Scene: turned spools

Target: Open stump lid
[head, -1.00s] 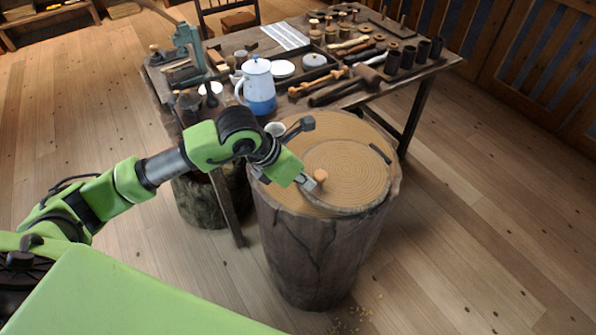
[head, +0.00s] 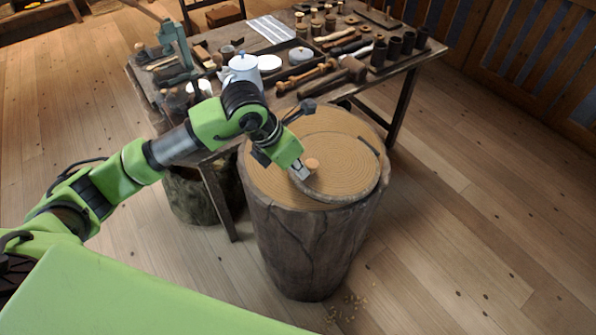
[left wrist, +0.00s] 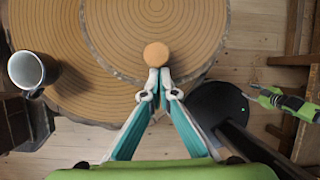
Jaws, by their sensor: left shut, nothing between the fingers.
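The stump (head: 310,240) stands upright in front of the workbench, with a pale ringed top. Its round lid (head: 340,165) lies flat on top, with a dark bark edge and a short dark strip at its right side. A small orange-tan knob (head: 312,163) sits near the lid's edge, and it also shows in the left wrist view (left wrist: 156,54). My left gripper (head: 302,174) is shut and empty, its fingertips (left wrist: 159,80) together just beside the knob on the near side. Whether they touch it I cannot tell.
The workbench (head: 340,88) behind the stump carries a blue-white pot (head: 243,72), mallets, dark cups and spools. A grey cup (left wrist: 27,70) stands left of the lid in the wrist view. Floor right of the stump is clear apart from shavings.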

